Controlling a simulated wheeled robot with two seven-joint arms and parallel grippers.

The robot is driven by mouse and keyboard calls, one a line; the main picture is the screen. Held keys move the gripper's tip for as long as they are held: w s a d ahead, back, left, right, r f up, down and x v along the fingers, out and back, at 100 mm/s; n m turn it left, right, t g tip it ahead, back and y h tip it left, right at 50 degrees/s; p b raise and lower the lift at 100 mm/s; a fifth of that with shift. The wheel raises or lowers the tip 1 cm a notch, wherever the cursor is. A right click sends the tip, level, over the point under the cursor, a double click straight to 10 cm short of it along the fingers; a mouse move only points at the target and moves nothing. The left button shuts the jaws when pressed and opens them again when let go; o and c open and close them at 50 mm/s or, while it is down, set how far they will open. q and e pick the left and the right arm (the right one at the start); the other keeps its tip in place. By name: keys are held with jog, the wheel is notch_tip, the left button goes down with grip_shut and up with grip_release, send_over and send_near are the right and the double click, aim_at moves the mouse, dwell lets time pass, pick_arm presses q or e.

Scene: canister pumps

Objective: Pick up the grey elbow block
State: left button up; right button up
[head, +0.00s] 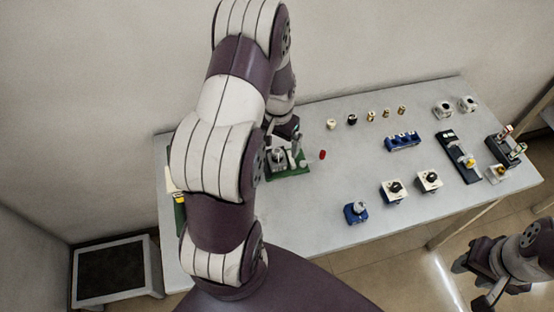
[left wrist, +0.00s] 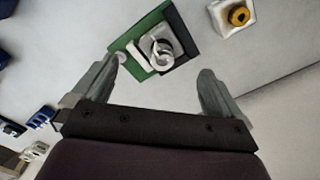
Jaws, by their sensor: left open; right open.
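A grey curved, elbow-like piece (left wrist: 160,52) sits on a pale block over a dark pad on a green board (left wrist: 124,42), ahead of and between my left fingertips in the left wrist view. In the head view the green board (head: 290,174) lies at the table's left-middle, with the grey piece (head: 278,157) partly hidden by my left arm. My left gripper (left wrist: 158,70) is open and empty, above the board; its fingers are apart from the piece. My right gripper (head: 471,284) is open and empty, off the table's front right.
On the table (head: 300,225) stand two grey fittings (head: 455,105), a blue rack (head: 402,142), a long dark tray (head: 459,158), two white blocks with dark knobs (head: 412,187) and a blue block (head: 355,213). A small red piece (head: 322,155) lies right of the board.

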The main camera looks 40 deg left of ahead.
aim_at(277, 150)
pick_arm(q)
jog(key=f, duration=0.3)
jog(key=f+p, duration=0.1)
jog(key=f, duration=0.1)
jog(key=shift+s+a+f, duration=0.1)
jog(key=shift+s+f, duration=0.1)
jog(key=shift+s, duration=0.05)
jog(key=shift+w+f, duration=0.1)
jog(key=shift+f, duration=0.4)
jog(key=c, duration=1.1)
jog(key=shift+r, duration=0.1)
